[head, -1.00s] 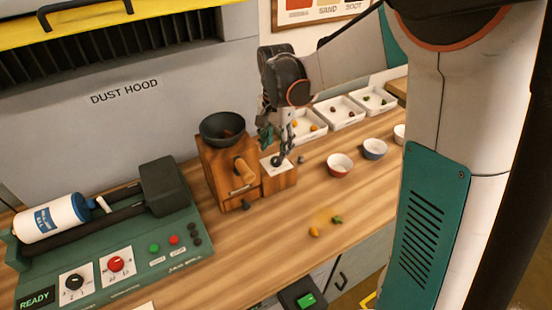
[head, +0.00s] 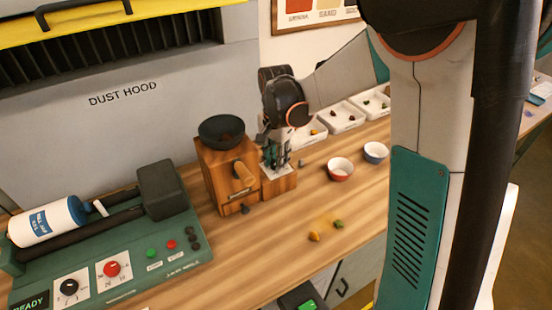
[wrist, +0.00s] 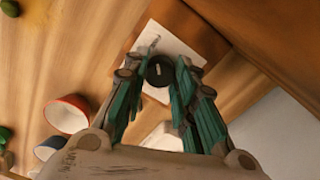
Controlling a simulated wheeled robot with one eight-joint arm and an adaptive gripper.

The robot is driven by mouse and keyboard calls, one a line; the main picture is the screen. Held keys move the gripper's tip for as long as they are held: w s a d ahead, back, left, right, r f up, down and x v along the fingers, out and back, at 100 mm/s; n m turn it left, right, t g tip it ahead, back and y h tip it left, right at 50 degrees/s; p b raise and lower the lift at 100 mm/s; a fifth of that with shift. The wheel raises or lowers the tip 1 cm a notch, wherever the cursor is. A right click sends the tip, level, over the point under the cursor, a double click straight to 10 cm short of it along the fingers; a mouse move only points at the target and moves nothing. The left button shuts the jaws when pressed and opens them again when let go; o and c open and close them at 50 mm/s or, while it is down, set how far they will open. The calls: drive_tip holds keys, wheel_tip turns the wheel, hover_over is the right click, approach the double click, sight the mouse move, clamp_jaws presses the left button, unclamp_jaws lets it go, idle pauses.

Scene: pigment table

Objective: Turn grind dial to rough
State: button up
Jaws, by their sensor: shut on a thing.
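The grind dial is a round black knob (wrist: 160,70) with a short light mark, on a white plate (wrist: 179,45) in the wrist view. The plate tops the low wooden block at the right of the wooden grinder (head: 230,172). My gripper (head: 280,162) points down over this block in the head view, its fingers hiding the dial there. In the wrist view my gripper (wrist: 161,76) has a green-and-grey finger on each side of the dial and is shut on it.
A red bowl (head: 340,170), a blue bowl (head: 376,152) and white trays (head: 345,118) lie to the right. A green mill (head: 120,255) stands at left. The front table is mostly clear.

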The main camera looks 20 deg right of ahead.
drive_tip(key=shift+n, duration=0.3)
drive_tip(key=n, duration=0.3)
drive_tip(key=shift+n+p, duration=0.35)
drive_tip(key=shift+n, duration=0.05)
drive_tip(key=n, duration=0.9)
drive_tip(key=shift+p, duration=0.4)
drive_tip(key=n, duration=0.4)
drive_tip(key=shift+n, duration=0.4)
drive_tip(key=o, duration=1.1)
